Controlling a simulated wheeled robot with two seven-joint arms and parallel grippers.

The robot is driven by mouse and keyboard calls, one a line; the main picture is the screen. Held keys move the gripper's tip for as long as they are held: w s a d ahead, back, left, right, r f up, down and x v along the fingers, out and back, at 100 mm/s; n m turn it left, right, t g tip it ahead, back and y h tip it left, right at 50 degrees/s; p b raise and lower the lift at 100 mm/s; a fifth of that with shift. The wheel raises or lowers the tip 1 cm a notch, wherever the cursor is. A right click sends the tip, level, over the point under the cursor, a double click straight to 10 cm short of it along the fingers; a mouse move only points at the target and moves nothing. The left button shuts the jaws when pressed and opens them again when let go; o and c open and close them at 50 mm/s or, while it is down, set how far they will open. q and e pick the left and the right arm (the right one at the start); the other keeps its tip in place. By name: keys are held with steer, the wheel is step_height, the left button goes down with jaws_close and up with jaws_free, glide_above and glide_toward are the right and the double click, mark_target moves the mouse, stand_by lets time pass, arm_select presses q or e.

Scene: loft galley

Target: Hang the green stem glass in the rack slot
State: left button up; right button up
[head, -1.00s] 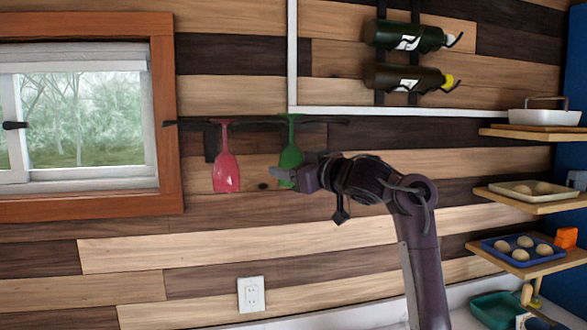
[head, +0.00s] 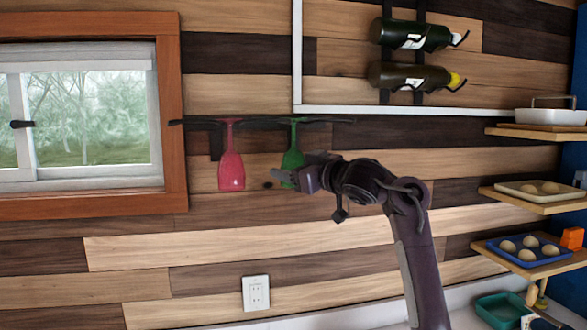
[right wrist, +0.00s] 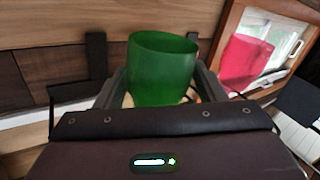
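The green stem glass (head: 292,158) hangs upside down at the dark rack (head: 330,122) on the wall, its foot level with the rack's rail. I cannot tell if the rack bears it. My right gripper (head: 287,178) is at its bowl, from the right. In the right wrist view, the bowl (right wrist: 162,72) fills the space between the two fingers (right wrist: 163,93), which look closed against its sides. A red stem glass (head: 231,168) hangs upside down to its left; it also shows in the right wrist view (right wrist: 247,62). My left gripper is out of view.
A window (head: 80,110) is left of the rack. Wine bottles (head: 410,78) lie in a wall holder above right. Shelves with trays (head: 530,250) stand at the far right. The wall below the glasses is clear except for an outlet (head: 256,293).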

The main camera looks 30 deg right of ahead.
steer(key=shift+o, duration=1.4)
steer(key=shift+s, duration=0.1)
steer(key=b+v, duration=0.3)
steer(key=v, duration=0.4)
steer(key=shift+s+d+b, duration=0.15)
steer(key=shift+s+b, duration=0.15)
